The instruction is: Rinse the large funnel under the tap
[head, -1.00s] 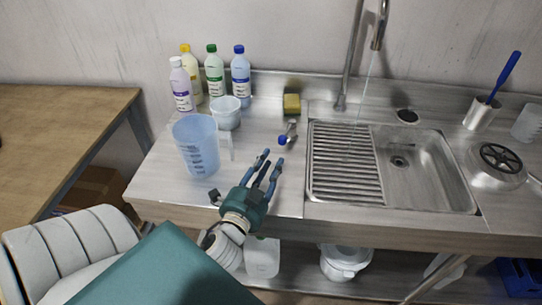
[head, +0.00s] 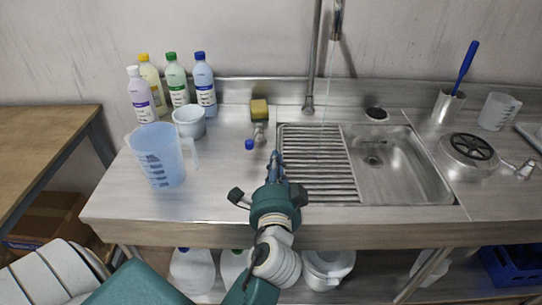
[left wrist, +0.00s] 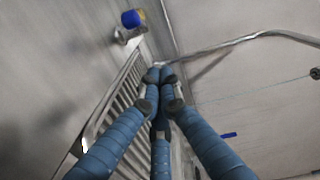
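I cannot make out a large funnel in either view. The tap (head: 338,18) stands over the sink at the back, and a thin stream of water falls from its spout. The sink (head: 400,178) has a basin on the right and a ribbed drainboard (head: 316,170) on the left. My left gripper (head: 276,158) is above the counter at the drainboard's left edge. In the left wrist view its blue fingers (left wrist: 160,76) come together at the tips, with nothing seen between them. My right gripper is in neither view.
A valve with a blue knob (head: 256,138) and a sponge (head: 259,110) are left of the sink. A measuring jug (head: 160,158), a small white pot (head: 189,124) and several bottles (head: 177,82) stand farther left. A steel vessel with a black wheel (head: 472,158) is at the right.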

